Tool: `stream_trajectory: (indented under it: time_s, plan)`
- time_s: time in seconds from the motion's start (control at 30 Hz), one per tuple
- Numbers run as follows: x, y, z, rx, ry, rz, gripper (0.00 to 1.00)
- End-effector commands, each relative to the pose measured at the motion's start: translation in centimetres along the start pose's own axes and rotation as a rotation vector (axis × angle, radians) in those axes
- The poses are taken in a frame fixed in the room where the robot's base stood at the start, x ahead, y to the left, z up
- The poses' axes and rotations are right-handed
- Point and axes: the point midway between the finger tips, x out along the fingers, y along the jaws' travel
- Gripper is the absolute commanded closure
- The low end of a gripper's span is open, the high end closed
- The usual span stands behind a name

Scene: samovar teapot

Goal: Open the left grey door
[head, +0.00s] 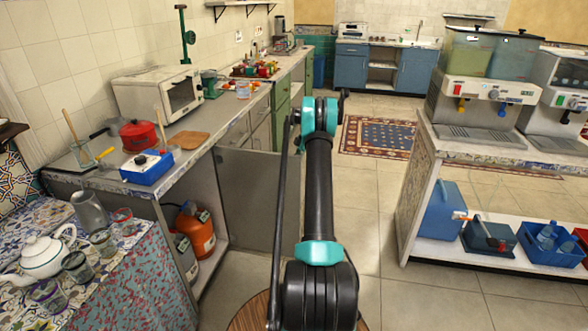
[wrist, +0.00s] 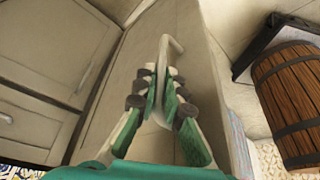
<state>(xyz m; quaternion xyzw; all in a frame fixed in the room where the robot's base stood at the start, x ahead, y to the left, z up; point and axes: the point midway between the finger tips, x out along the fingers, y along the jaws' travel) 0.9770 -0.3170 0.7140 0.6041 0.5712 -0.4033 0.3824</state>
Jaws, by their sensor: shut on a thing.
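The left grey door (head: 262,195) stands swung out from the counter in the head view, its cupboard open. It also shows as a pale panel in the middle of the wrist view (wrist: 205,125). A pale bent handle (wrist: 175,43) runs between the fingers of my gripper (wrist: 162,80). The green fingers with dark joints are closed together on it. In the head view my gripper is hidden, and my arm covers the area near the door's free edge.
An orange canister (head: 196,232) stands inside the open cupboard. The counter (head: 220,118) above holds a microwave (head: 160,92), a red pot (head: 138,134) and a blue scale (head: 147,166). A drinks counter (head: 480,150) stands at the right. The tiled floor (head: 395,215) between is clear.

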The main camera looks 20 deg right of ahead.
Motion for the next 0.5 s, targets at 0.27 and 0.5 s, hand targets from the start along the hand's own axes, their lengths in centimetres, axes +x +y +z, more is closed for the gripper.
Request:
stream_trajectory:
  time_s: [0.27,0.5]
  plan:
    - [0.04,0.06,-0.14,-0.002,0.001,0.0,1.0]
    - [0.04,0.04,-0.13,-0.002,0.001,0.0,0.69]
